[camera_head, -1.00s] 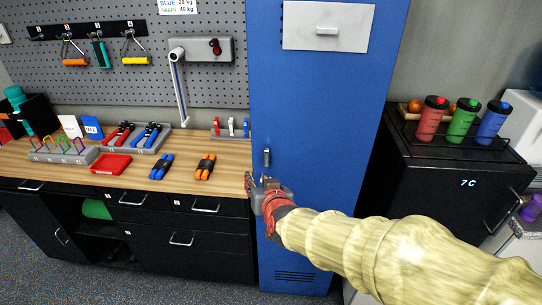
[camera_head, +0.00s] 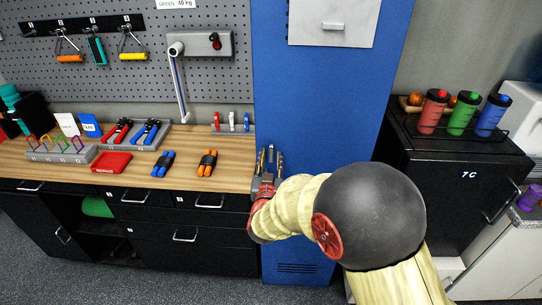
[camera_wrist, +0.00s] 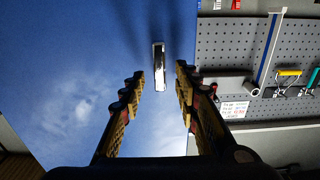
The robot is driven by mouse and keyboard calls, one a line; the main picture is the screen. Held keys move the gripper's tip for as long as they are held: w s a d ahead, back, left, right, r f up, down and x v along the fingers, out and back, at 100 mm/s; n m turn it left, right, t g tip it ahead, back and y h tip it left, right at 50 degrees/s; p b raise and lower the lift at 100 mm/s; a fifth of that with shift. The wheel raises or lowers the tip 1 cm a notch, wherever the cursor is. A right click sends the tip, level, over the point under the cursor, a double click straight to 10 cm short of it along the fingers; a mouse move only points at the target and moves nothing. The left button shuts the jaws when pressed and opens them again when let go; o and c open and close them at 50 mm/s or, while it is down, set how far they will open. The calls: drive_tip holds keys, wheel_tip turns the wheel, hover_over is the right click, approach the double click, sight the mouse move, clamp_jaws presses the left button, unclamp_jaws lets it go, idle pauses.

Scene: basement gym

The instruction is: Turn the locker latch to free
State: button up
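The blue locker (camera_head: 325,105) stands in the middle of the head view, and its blue door fills much of the wrist view (camera_wrist: 70,85). The locker latch (camera_wrist: 159,66) is a small silver bar on the door, upright in the wrist view. My gripper (camera_wrist: 160,80) is open, with a fingertip on either side of the latch and a gap to each. I cannot tell how deep the latch sits between the fingers. In the head view my gripper (camera_head: 271,160) points up at the latch, which shows only narrowly between the fingers.
A wooden workbench (camera_head: 225,172) with tools stands left of the locker, under a pegboard (camera_head: 120,90). A black fridge (camera_head: 455,175) with bottles on top stands at the right.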

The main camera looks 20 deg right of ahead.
drive_tip(key=shift+x, duration=1.15)
drive_tip(key=shift+c, duration=1.2)
clamp_jaws()
